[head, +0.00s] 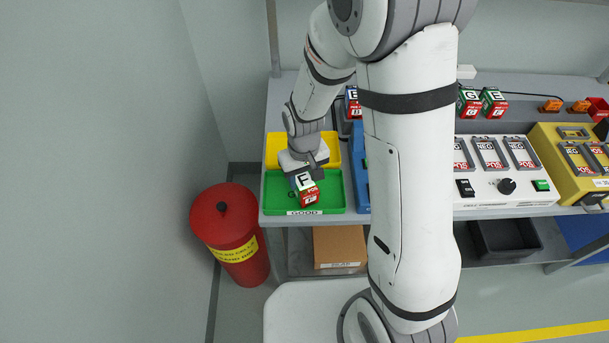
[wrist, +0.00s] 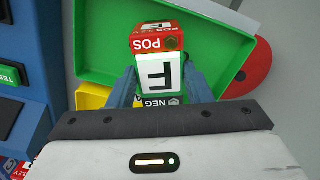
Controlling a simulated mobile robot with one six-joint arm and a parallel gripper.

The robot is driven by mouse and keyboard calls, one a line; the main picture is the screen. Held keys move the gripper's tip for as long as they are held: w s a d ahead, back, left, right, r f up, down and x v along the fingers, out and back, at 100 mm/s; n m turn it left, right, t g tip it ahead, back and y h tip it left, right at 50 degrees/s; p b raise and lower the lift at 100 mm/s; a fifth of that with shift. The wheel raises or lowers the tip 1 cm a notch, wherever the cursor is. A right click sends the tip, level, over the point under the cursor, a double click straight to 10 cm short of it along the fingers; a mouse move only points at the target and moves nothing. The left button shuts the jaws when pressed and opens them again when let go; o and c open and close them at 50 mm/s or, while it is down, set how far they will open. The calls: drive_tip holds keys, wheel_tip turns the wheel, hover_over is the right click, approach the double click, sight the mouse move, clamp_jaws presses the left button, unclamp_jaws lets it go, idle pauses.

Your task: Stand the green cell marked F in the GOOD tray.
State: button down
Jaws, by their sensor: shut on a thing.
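The cell marked F (wrist: 160,76) has a red POS end, a white face with a black F and a dark NEG end. My gripper (wrist: 160,90) is shut on the cell, one finger on each side. In the head view my gripper (head: 304,174) reaches down to the cell from above. The tray's green floor also shows in the wrist view (wrist: 105,50). I cannot tell whether the cell touches the tray floor.
A yellow tray (head: 275,145) lies behind the green one. A blue unit (head: 361,190) stands just right of it. Two more cells, G (head: 470,103) and E (head: 494,102), stand farther right behind a white charger panel (head: 500,185). A red bin (head: 228,235) stands left of the bench.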

sight(304, 181)
drive_tip(key=shift+f, duration=0.15)
drive_tip(key=shift+f, duration=0.15)
drive_tip(key=c, duration=0.7)
unclamp_jaws()
drive_tip(key=shift+s, duration=0.1)
wheel_tip(304, 181, up, 13)
drive_tip(key=s+d+r+m+t, duration=0.1)
drive_tip(key=s+d+r, duration=0.2)
drive_tip(key=s+d, duration=0.1)
drive_tip(key=s+d+r+m+t, duration=0.1)
drive_tip(key=s+d+r, duration=0.2)
drive_tip(key=s+d, duration=0.1)
drive_tip(key=s+d+r+m+t, duration=0.1)
drive_tip(key=s+d+r+m, duration=0.1)
drive_tip(key=s+d+r, duration=0.1)
drive_tip(key=shift+s+d+r, duration=0.25)
drive_tip(key=shift+s+d, duration=0.45)
drive_tip(key=shift+d, duration=0.05)
